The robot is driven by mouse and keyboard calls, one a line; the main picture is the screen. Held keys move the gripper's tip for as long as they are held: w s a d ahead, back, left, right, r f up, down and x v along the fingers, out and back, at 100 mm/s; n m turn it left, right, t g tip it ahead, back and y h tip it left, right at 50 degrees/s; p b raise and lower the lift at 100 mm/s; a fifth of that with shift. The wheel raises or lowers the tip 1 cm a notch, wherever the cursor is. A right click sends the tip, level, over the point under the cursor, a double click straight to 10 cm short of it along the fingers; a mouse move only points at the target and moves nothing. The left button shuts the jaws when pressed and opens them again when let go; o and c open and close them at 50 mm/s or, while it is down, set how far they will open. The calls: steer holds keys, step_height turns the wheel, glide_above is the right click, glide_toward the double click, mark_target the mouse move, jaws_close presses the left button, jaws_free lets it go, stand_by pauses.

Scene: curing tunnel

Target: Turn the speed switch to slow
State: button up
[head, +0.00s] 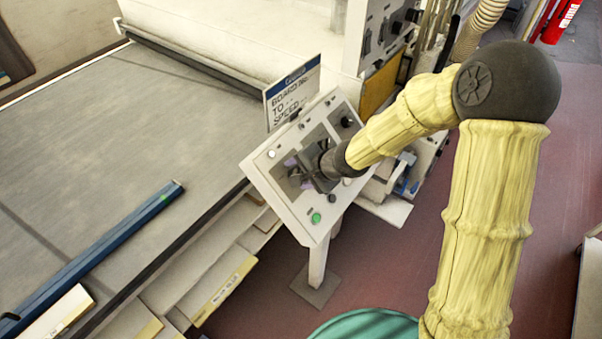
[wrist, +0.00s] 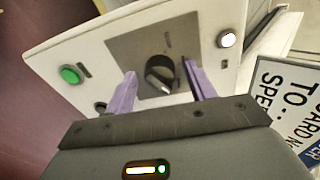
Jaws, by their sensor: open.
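The speed switch (wrist: 160,74) is a black rotary knob with a pale pointer line, on a grey plate of the control panel (wrist: 80,48). Small lettering by the knob is too small to read. My gripper (wrist: 158,88) is open, its two purple fingers on either side of the knob with gaps visible; contact cannot be told. In the head view my gripper (head: 298,172) is over the middle of the white tilted control panel (head: 263,180) and hides the knob.
A green button (wrist: 72,74) and a white button (wrist: 227,40) flank the plate. A sign (head: 292,93) reading "BOARD NO.. TO.. SPEED" stands behind the panel. The grey conveyor belt (head: 120,130) lies left, with a blue rail (head: 110,245). A post (head: 318,262) supports the panel.

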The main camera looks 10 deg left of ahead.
steer(key=c, duration=1)
